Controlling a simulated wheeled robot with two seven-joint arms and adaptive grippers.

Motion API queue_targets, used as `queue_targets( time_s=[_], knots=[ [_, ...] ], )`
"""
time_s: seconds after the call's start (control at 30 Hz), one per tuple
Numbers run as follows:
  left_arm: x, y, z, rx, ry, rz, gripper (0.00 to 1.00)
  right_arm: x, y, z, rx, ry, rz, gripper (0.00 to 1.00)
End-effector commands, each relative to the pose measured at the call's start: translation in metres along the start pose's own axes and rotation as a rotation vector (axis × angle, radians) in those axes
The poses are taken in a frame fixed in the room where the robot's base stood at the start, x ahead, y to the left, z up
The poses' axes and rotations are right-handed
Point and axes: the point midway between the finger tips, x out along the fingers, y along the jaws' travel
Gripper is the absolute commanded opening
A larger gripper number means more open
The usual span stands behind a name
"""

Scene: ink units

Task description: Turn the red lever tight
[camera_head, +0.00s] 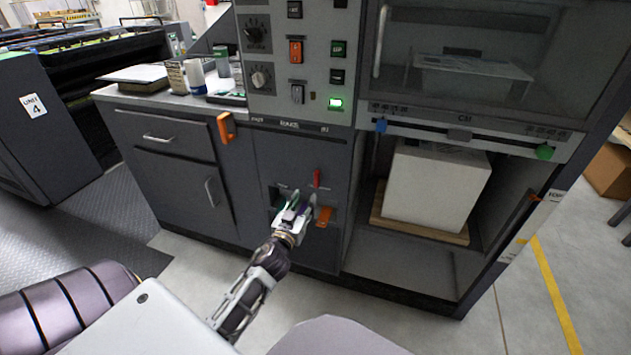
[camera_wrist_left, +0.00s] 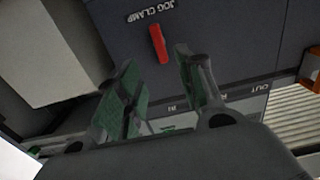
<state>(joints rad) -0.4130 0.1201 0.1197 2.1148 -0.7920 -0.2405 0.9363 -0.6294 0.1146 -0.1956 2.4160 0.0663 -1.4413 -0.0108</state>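The red lever (camera_head: 316,178) is a small upright bar on the dark lower front of the grey machine. In the left wrist view, the red lever (camera_wrist_left: 158,43) is slightly tilted beside the label "JOG CLAMP". My left gripper (camera_head: 298,202) is just below and left of the lever in the head view. In the left wrist view, the left gripper (camera_wrist_left: 156,60) has its green-padded fingers spread apart with nothing between them. The lever's near end shows in the gap, beyond the fingertips, and no contact is visible. My right gripper is not in view.
An orange handle (camera_head: 323,217) sits just right of the gripper, and an orange latch (camera_head: 226,127) is higher up at left. A white block (camera_head: 436,188) stands in the open bay at right. A panel with switches and a lit green button (camera_head: 335,103) is above.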

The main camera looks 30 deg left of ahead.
Motion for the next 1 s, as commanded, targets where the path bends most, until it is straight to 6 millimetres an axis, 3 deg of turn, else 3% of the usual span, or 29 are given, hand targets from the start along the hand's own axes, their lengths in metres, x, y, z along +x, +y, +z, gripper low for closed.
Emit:
queue_targets(
  time_s=[1.0],
  knots=[
    [0.083, 0.000, 0.000, 0.001, 0.001, 0.001, 0.38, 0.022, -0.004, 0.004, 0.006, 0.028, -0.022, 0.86]
  ],
)
